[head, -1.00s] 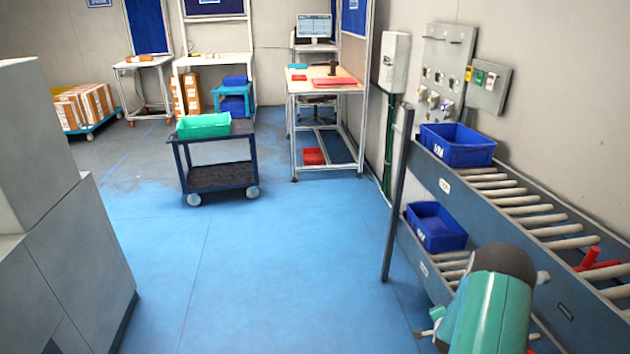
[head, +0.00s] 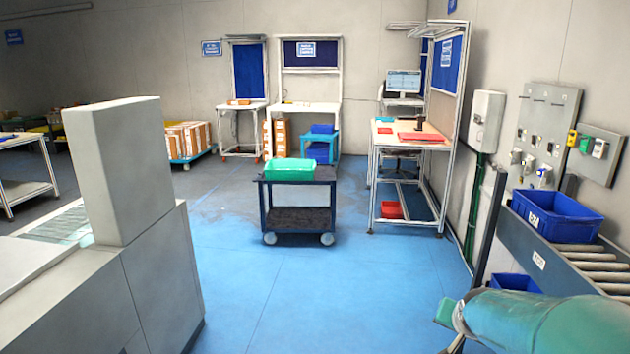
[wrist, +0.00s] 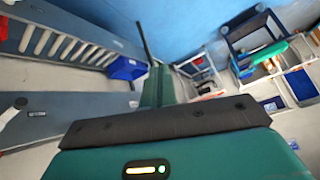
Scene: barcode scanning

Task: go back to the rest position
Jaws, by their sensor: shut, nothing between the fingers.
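In the head view, a green and grey section of my own arm (head: 540,322) lies across the lower right corner, in front of the roller conveyor. In the wrist view, a green part of my own body (wrist: 180,155) with a black padded edge and a lit indicator fills the bottom. No held object shows.
A roller conveyor with a blue bin (head: 556,216) stands close on the right. A trolley (head: 298,215) with a green crate (head: 290,171) stands ahead, left of a workbench (head: 408,143). A grey cabinet (head: 165,265) is on the left. Blue floor (head: 330,300) between is clear.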

